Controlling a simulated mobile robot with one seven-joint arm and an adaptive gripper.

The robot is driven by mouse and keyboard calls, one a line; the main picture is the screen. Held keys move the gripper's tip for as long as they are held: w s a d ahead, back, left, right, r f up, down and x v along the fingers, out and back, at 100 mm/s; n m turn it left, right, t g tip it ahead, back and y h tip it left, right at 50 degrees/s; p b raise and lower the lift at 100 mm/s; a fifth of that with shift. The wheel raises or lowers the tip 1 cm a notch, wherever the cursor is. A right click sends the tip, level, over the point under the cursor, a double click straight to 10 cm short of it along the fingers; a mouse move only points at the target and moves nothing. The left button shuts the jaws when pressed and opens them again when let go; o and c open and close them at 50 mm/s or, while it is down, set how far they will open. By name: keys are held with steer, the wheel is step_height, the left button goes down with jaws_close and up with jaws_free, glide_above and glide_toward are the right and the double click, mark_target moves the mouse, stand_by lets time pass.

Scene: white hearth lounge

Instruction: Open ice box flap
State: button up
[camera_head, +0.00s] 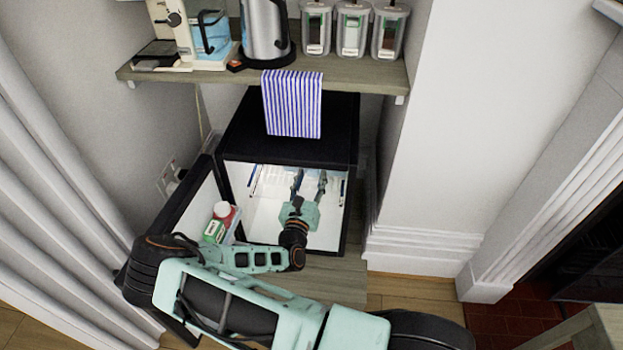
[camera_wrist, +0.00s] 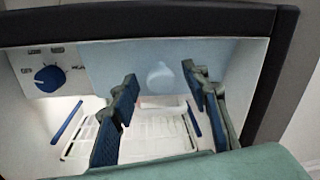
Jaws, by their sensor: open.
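The small black fridge (camera_head: 288,140) stands under the shelf with its door (camera_head: 196,213) swung open to the left. In the wrist view, a pale bluish panel, apparently the ice box flap (camera_wrist: 112,62), spans the upper part of the white interior, with a paler oval mark (camera_wrist: 160,76) near its middle. My gripper (camera_head: 309,184) reaches into the fridge opening. Its blue-padded fingers also show in the wrist view (camera_wrist: 159,80), spread apart on either side of the oval mark, with nothing between them. I cannot tell whether the fingertips touch the panel.
A dial (camera_wrist: 50,78) is left of the panel, and a wire shelf (camera_wrist: 140,134) lies below. The door holds a carton (camera_head: 214,231) and a white-capped bottle (camera_head: 222,210). A wall (camera_head: 425,150) stands right.

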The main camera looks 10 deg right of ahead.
steer(key=shift+w+d, duration=0.15)
steer(key=shift+w, duration=0.15)
jaws_close()
stand_by(0.3)
